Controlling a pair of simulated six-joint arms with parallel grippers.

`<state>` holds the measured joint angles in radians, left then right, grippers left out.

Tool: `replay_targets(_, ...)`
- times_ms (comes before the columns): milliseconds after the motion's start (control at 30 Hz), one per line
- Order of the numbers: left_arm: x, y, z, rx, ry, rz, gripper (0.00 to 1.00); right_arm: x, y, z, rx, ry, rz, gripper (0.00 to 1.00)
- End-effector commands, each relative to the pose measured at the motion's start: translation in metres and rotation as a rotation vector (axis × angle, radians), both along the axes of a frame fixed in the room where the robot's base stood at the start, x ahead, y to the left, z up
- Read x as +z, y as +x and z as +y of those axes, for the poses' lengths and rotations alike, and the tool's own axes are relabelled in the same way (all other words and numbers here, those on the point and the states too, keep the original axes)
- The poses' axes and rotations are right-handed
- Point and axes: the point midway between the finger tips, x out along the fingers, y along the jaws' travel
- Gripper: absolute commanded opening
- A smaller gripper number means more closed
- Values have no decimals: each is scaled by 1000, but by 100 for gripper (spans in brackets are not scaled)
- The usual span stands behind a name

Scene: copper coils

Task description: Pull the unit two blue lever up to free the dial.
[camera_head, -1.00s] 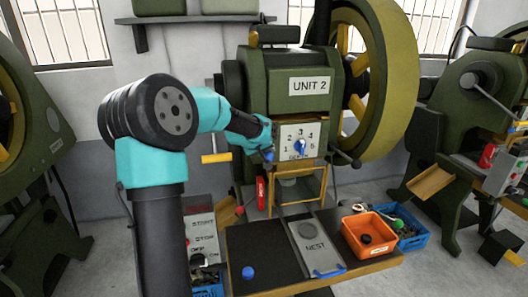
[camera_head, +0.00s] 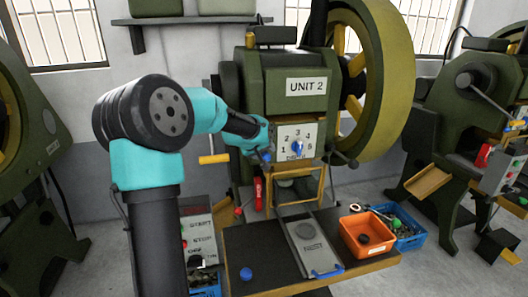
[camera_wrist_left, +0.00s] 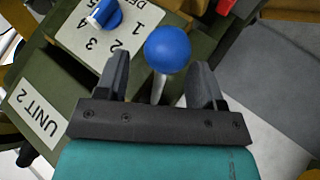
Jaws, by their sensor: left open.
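The green press labelled UNIT 2 (camera_head: 306,86) stands in the middle of the head view. Its numbered plate carries a blue dial (camera_head: 297,147), which also shows at the upper left of the wrist view (camera_wrist_left: 104,14). The blue ball knob of the lever (camera_wrist_left: 168,49) is in the left wrist view on a pale shaft; in the head view the knob (camera_head: 266,157) is small and partly hidden by the gripper. My left gripper (camera_wrist_left: 161,64) is open, with one finger on each side of the shaft below the knob, apparently not touching it. My right gripper is out of view.
A yellow-framed guard (camera_head: 323,187) hangs below the dial plate. A bench holds a NEST plate (camera_head: 306,236), a loose blue button (camera_head: 246,274) and an orange bin (camera_head: 350,238). A blue crate (camera_head: 411,238) stands at right. A yellow handle (camera_head: 214,159) juts out left of the press.

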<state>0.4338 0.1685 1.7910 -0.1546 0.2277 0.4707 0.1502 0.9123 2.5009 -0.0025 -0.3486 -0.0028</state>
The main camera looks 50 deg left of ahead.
Motion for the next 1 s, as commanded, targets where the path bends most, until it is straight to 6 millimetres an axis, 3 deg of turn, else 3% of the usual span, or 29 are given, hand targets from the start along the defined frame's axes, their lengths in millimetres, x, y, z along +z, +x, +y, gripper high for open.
replay_targets(267, 23, -24, -5, 1, 0, -4, 62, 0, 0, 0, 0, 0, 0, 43)
replay_targets(1000, 108, -117, -25, -1, 0, -2, 62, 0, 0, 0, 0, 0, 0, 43)
